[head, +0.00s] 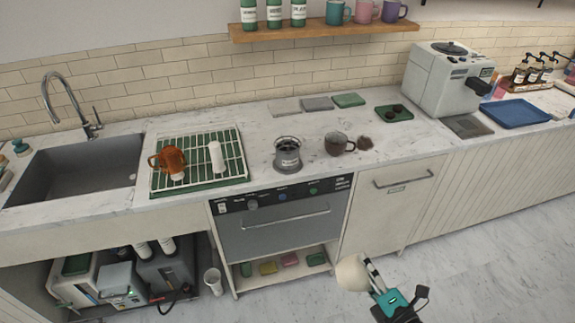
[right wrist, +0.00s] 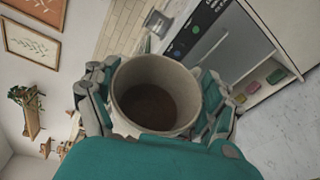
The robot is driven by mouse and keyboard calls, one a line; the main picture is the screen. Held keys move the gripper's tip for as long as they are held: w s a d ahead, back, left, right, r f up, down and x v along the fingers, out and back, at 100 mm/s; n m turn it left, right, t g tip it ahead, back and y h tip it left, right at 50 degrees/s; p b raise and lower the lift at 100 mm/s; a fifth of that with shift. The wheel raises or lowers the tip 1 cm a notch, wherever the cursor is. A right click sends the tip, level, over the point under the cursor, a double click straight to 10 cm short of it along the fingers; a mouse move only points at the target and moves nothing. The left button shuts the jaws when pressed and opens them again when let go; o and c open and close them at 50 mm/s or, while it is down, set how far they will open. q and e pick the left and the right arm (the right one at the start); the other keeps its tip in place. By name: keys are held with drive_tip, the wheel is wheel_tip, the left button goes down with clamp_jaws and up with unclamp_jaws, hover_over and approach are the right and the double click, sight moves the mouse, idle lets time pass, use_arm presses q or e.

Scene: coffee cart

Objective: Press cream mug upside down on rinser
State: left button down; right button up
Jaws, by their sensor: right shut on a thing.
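The cream mug (head: 351,273) is held in the air in front of the counter, low in the head view. My right gripper (head: 370,274) is shut on it. In the right wrist view the mug (right wrist: 155,95) sits between the two fingers, its open mouth toward the camera and its inside dark brown. I cannot name the rinser for certain. My left gripper is not in view.
A dark mug (head: 338,146) stands by a brown patch (head: 365,144) on the counter. A rack (head: 226,178) holds an orange mug (head: 172,160) and a white item (head: 216,158). The sink (head: 75,172) is left, the grey machine (head: 445,75) right. Counter between them is partly clear.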

drive_tip(key=shift+f+m+t+b, duration=0.25)
drive_tip(key=shift+m+t+b, duration=0.35)
drive_tip(key=shift+m, duration=0.6)
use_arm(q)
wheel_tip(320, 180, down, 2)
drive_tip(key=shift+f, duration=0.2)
use_arm(e)
drive_tip(key=shift+r+m+y, duration=0.25)
drive_tip(key=shift+m+y, duration=0.05)
drive_tip(key=shift+y, duration=0.1)
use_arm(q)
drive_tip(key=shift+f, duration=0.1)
use_arm(e)
drive_tip(key=m+b, duration=0.1)
drive_tip(key=m, duration=0.1)
drive_tip(key=m+t+b, duration=0.1)
drive_tip(key=m+b, duration=0.1)
drive_tip(key=shift+f, duration=0.4)
drive_tip(key=shift+r+m+t+b, duration=0.15)
drive_tip(key=shift+m+t+b, duration=0.3)
drive_tip(key=shift+m, duration=0.35)
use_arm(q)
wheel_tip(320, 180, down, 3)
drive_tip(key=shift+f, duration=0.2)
use_arm(e)
drive_tip(key=shift+r, duration=0.25)
